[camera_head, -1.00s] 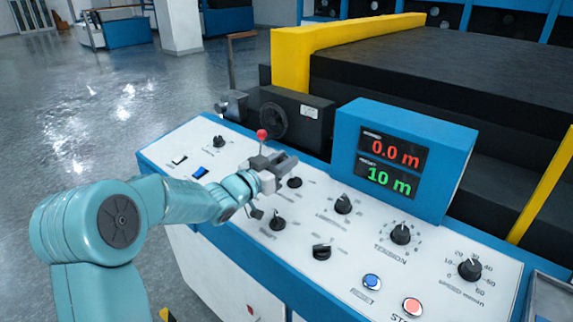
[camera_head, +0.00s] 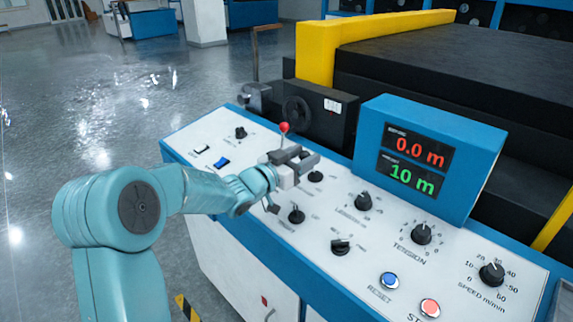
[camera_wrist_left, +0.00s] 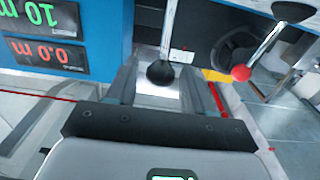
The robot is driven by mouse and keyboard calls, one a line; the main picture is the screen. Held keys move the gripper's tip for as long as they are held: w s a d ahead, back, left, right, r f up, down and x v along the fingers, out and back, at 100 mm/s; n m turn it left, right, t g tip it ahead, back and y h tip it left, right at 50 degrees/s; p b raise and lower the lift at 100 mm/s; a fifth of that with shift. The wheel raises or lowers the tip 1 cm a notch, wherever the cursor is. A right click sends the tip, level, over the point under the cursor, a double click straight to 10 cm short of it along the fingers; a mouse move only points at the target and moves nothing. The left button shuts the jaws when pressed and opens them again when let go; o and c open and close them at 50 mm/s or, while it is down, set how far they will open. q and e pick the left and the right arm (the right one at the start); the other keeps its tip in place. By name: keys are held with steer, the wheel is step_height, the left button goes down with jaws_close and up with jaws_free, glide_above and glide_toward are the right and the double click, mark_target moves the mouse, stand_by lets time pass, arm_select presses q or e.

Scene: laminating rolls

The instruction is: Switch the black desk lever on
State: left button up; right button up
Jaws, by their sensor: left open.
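The black desk lever shows in the left wrist view as a metal stem with a black ball (camera_wrist_left: 160,73). The ball appears between the two spread fingers of my left gripper (camera_wrist_left: 160,80); I cannot tell whether either finger touches it. In the head view my left gripper (camera_head: 298,160) is over the upper left part of the white desk (camera_head: 300,247) and hides most of this lever. A red-ball lever (camera_head: 284,127) stands just behind the gripper; its ball (camera_wrist_left: 240,72) is outside the fingers in the wrist view. My right gripper is not in view.
Black knobs, including the tension knob (camera_head: 421,234), lie right of the gripper. A blue rocker switch (camera_head: 221,163) lies to the left. The blue display box (camera_head: 430,150) reads 0.0 m and 10 m. A black handwheel (camera_head: 297,113) is behind.

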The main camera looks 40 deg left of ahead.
arm_select(q)
steer(key=s+a+b, duration=0.1)
steer(key=s, duration=1.5)
steer(key=shift+a+b, duration=0.15)
steer(key=shift+b, duration=0.15)
